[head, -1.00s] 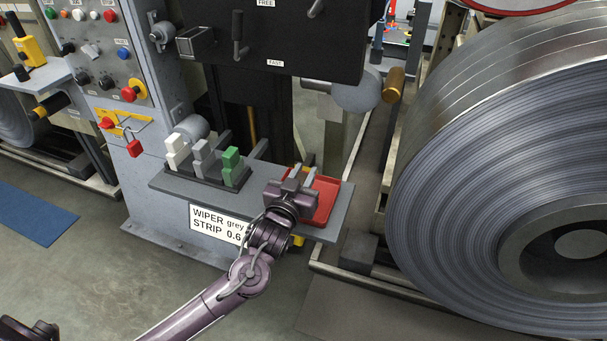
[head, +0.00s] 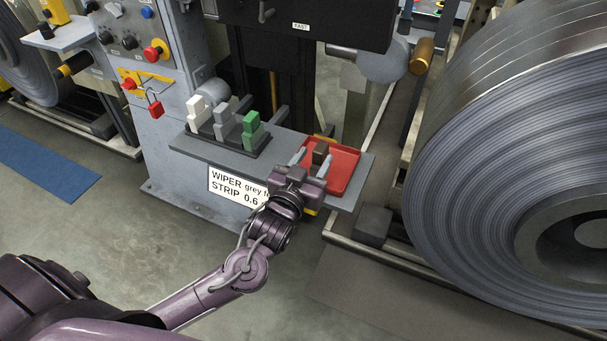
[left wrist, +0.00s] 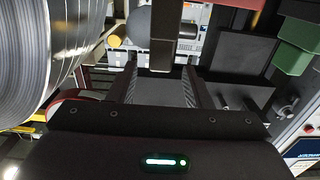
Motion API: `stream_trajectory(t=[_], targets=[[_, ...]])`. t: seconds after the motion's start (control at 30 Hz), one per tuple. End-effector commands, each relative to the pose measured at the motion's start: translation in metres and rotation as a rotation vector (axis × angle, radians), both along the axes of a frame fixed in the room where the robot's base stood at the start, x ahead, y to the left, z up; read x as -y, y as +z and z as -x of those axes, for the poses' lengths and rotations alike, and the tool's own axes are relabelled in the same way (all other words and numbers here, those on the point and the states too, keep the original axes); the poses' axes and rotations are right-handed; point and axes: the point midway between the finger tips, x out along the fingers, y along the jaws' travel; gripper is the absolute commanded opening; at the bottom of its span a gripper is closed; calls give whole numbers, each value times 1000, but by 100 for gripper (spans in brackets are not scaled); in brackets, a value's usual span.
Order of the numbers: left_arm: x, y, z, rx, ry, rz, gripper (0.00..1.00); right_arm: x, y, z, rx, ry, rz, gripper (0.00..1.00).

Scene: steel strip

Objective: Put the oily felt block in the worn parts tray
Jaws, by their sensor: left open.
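The worn parts tray is the red tray (head: 347,178) on the right end of the grey shelf in the head view. A small dark brown-grey block (head: 320,152), which looks like the oily felt block, shows at the tray's left part, between and just beyond my left fingertips. My left gripper (head: 311,160) is open over the tray's left front side. In the left wrist view, my spread fingers (left wrist: 160,82) show a gap on each side of a dark upright shape (left wrist: 161,45); I cannot tell whether that is the block. The block's underside is hidden.
A dark rack (head: 228,148) on the shelf's left holds white (head: 197,112), grey (head: 222,122) and green (head: 252,130) stepped blocks. A large steel coil (head: 480,160) stands at the right. A machine panel hangs above the shelf. The floor in front is open.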

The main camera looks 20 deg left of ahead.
Motion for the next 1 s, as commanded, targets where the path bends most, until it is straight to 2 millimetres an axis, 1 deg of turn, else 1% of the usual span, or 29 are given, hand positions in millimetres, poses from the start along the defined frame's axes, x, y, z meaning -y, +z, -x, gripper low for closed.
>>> stream_trajectory(t=[0.03,0.1,0.2,0.3,0.47,0.9,1.0], targets=[[0,-2,12,-3,-2,0,45,-3,0,-2,3,-1,-4,36],[-1,-1,25,-2,-2,0,45,-6,1,-7,10,-2,-9,36],[-1,-1,40,-2,-1,0,45,-10,2,-11,15,-4,-14,36],[-2,-1,49,0,-1,-1,45,-11,2,-12,11,-4,-13,36],[-2,0,55,1,1,-1,45,-10,3,-13,11,-4,-12,36],[-2,0,55,2,1,-1,45,2,3,-13,14,1,2,36],[-2,-1,55,-15,1,1,45,-2,2,-13,13,0,-1,36]])
